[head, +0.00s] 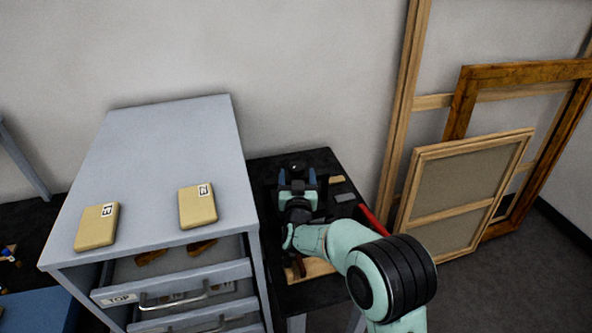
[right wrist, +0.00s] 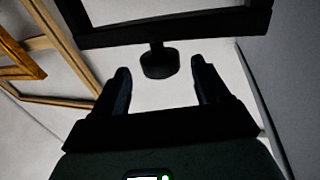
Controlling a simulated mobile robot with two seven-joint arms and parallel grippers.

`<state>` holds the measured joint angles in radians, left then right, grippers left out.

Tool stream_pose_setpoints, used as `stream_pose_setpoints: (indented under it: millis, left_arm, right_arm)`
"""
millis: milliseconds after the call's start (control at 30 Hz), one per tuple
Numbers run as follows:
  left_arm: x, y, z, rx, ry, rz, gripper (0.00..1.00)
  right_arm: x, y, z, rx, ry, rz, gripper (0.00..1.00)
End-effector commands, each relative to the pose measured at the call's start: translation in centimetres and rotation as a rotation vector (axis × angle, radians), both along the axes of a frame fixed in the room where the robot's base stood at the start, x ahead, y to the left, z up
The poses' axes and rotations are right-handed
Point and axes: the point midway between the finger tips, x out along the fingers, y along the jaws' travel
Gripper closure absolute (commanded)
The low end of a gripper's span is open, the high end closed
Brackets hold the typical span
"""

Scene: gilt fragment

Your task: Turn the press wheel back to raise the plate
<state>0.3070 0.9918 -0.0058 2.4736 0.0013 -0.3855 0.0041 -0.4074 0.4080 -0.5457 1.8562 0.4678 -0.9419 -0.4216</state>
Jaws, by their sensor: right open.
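My right gripper (head: 297,176) is over the dark bench, its two fingers spread and pointing toward the wall. In the right wrist view the gripper (right wrist: 161,80) is open and empty. A round black knob on a short stem (right wrist: 160,61) shows between and beyond the fingertips, apart from both. It joins a black frame (right wrist: 175,30) that crosses the top of that view. This looks like part of the press, but I cannot tell whether it is the wheel. In the head view the press is mostly hidden by my gripper and arm; its plate cannot be made out. My left gripper is out of view.
A grey drawer cabinet (head: 165,140) stands close left of my arm, its top drawer (head: 180,283) partly open. Two tan blocks (head: 97,226) (head: 198,206) lie on it. Small blocks (head: 345,197) lie on the bench (head: 262,172). Wooden frames (head: 465,190) lean at the right.

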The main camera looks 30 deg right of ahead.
Motion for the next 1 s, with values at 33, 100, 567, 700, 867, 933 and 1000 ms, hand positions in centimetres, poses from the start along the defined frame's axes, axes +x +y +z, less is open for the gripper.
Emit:
stream_pose_setpoints:
  millis: [33,100,567,700,867,933,1000]
  left_arm:
    - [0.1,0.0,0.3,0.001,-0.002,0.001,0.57]
    - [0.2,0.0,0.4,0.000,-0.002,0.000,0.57]
    - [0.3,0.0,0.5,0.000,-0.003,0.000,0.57]
    - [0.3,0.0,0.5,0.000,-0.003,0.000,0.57]
    - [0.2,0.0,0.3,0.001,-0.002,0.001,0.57]
    - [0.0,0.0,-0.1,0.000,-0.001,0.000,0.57]
    - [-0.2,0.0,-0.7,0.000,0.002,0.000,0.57]
  right_arm:
    - [0.6,-0.4,0.1,-0.002,0.001,-0.002,0.25]
    - [1.3,-0.7,0.1,-0.001,0.000,-0.002,0.25]
    - [2.0,-1.1,0.0,0.000,0.001,0.000,0.45]
    - [2.0,-1.1,0.0,0.001,0.000,0.000,0.80]
    - [2.0,-1.2,-0.1,0.001,0.000,0.003,0.80]
    - [2.0,-1.2,-0.1,0.000,-0.001,0.012,0.80]
    - [1.9,-1.2,-0.2,0.002,-0.001,0.027,0.80]
